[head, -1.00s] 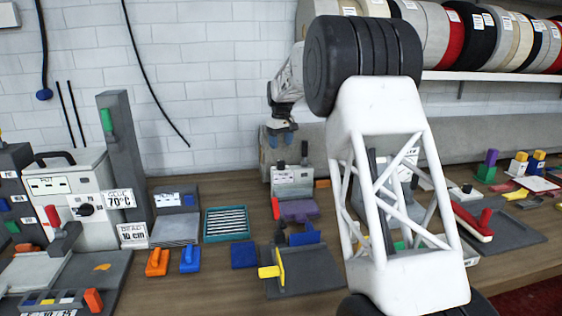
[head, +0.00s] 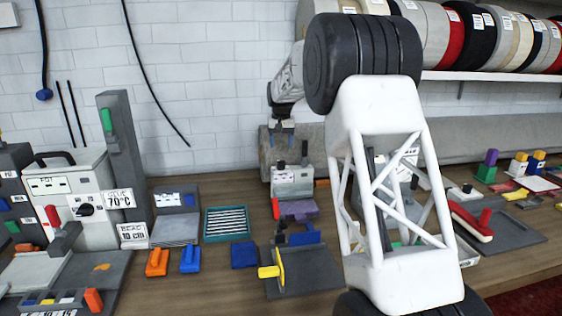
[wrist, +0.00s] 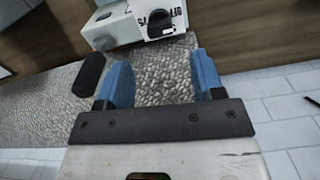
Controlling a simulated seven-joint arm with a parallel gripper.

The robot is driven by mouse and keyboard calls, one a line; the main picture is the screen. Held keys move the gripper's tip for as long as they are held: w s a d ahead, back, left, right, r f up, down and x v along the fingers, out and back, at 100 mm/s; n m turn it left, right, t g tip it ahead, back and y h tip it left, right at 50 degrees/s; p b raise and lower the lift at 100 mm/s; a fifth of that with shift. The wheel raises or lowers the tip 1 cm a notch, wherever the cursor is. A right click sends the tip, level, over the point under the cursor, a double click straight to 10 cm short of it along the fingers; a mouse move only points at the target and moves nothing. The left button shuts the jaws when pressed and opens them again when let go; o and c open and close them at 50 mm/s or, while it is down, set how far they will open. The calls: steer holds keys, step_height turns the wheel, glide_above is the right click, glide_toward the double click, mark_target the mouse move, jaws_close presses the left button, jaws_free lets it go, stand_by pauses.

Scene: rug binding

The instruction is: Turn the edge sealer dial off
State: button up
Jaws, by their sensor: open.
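A small white box, which looks like the edge sealer (head: 292,182), stands on the bench in the middle of the head view. It also shows at the top of the wrist view (wrist: 112,27). There its black dial (wrist: 161,26) sits on a white face with dark lettering, seen upside down; the exact setting is too small to read. My gripper (head: 282,140) hangs above and slightly behind the box in the head view. In the wrist view my gripper's (wrist: 162,64) blue fingers are apart, with nothing between them, and the dial lies beyond their tips.
A larger white machine (head: 95,180) with a dark knob stands at the left, beside a tall grey post (head: 122,150). A grey carpet roll (head: 440,145) lies behind the box. Orange and blue blocks, a teal tray (head: 205,238) and a yellow-handled tool (head: 272,270) lie in front.

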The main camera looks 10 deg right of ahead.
mark_target(281, 161)
steer(key=shift+f, duration=3.9)
steer(key=c, duration=0.9)
steer(key=shift+n, duration=0.4)
steer(key=shift+c, duration=0.2)
